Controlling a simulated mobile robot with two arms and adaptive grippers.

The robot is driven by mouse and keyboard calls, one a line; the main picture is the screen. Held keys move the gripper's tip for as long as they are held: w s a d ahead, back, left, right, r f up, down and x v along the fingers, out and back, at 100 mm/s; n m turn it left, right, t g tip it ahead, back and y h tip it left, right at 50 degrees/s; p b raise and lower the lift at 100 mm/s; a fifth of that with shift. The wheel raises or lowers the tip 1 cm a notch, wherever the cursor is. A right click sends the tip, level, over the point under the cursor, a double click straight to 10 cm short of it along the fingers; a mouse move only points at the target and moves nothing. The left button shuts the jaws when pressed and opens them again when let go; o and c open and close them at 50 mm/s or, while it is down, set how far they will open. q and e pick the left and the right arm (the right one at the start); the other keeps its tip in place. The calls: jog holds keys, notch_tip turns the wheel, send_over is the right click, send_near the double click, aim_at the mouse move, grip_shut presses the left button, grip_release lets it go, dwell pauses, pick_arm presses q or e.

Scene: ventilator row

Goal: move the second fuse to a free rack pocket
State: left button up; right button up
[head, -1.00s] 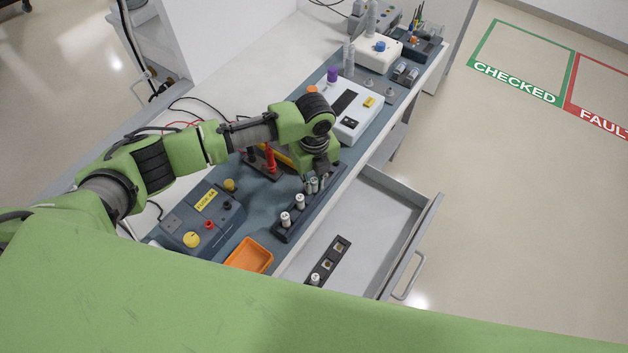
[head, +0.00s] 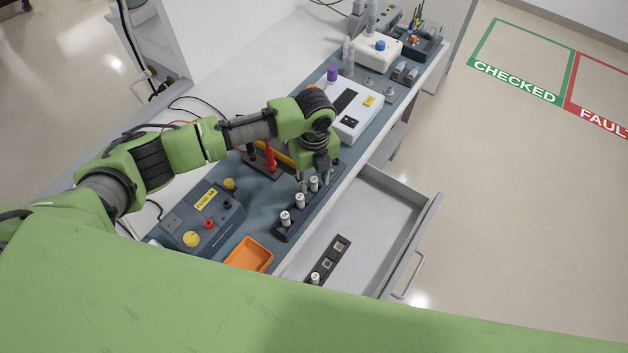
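A dark rack (head: 290,235) lies along the front edge of the bench and holds white-capped fuses in a row: a near fuse (head: 285,219), a middle fuse (head: 299,201) and a far fuse (head: 314,184). All stand upright. My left gripper (head: 315,180) points down over the far end of the rack. Its fingers are spread, one on each side of the far fuse, and look clear of it. A black pocket strip (head: 334,255) lies in the open drawer, with one fuse (head: 315,278) at its near end and empty pockets beyond. My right gripper is out of view.
The open drawer (head: 385,215) juts out below the bench, its floor otherwise bare. An orange tray (head: 250,256) and a grey tester box (head: 203,220) stand left of the rack. Red probes (head: 269,157) stand behind it. A white box (head: 348,108) stands beyond the gripper.

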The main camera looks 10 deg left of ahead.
aim_at(314, 179)
pick_arm(q)
notch_tip(314, 179, up, 11)
dwell(0.3)
